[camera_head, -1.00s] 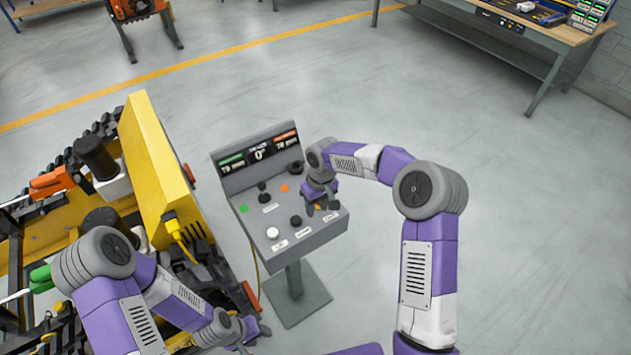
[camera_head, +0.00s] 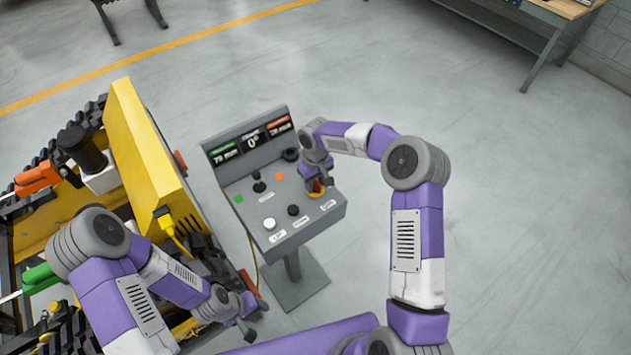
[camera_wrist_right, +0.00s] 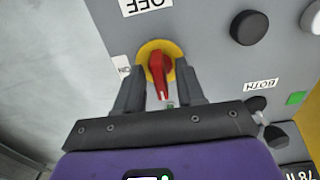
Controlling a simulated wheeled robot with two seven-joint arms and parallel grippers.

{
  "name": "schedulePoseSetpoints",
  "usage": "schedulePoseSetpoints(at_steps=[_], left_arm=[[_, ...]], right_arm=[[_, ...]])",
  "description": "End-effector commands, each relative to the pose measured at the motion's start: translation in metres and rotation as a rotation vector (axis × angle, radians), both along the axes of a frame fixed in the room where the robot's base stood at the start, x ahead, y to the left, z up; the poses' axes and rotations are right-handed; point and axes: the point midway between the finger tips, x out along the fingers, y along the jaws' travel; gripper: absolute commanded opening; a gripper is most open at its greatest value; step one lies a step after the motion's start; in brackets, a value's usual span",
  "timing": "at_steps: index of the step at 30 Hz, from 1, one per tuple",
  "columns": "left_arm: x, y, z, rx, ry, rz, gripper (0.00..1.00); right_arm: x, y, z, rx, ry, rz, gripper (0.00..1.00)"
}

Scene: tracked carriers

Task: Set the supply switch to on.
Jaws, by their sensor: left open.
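The supply switch is a red rotary handle (camera_wrist_right: 158,72) on a round yellow plate (camera_wrist_right: 150,47), near the right edge of a grey console's sloped panel (camera_head: 238,187). In the right wrist view an OFF label (camera_wrist_right: 146,4) lies above it and an ON label (camera_wrist_right: 122,67) to its left, both turned. The handle lies nearly upright in that view, its white-marked end down. My right gripper (camera_wrist_right: 160,92) has one finger on each side of the handle, with gaps showing, so it is open. My left gripper (camera_head: 250,318) is open and empty, low beside the yellow machine.
The panel also bears a black joystick (camera_head: 259,185), a white button (camera_head: 269,224), a black button (camera_head: 293,210) and green and orange squares. A display (camera_head: 253,142) reads 0°. The yellow machine (camera_head: 150,165) stands close on the left. The floor right of my right arm is clear.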

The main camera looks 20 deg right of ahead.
Motion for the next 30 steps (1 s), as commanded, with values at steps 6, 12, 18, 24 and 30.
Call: schedulePoseSetpoints(at_steps=[6, 12, 18, 24, 30], left_arm=[[0.000, 0.000, 0.000, 0.000, 0.000, 0.000, 0.43], [0.000, 0.000, 0.000, 0.000, 0.000, 0.000, 0.43], [0.000, 0.000, 0.000, 0.000, 0.000, 0.000, 0.43], [0.000, 0.000, -0.004, 0.000, 0.000, 0.000, 0.43], [0.000, 0.000, -0.012, 0.000, 0.000, 0.000, 0.43]], right_arm=[[0.000, 0.000, 0.000, 0.000, 0.000, 0.000, 0.31], [0.000, 0.000, 0.000, 0.000, 0.001, 0.000, 0.00], [0.000, 0.000, 0.000, 0.000, 0.001, -0.003, 0.00], [0.000, 0.000, -0.001, -0.002, 0.000, -0.042, 0.00], [0.000, 0.000, -0.001, -0.003, -0.001, -0.154, 0.00]])
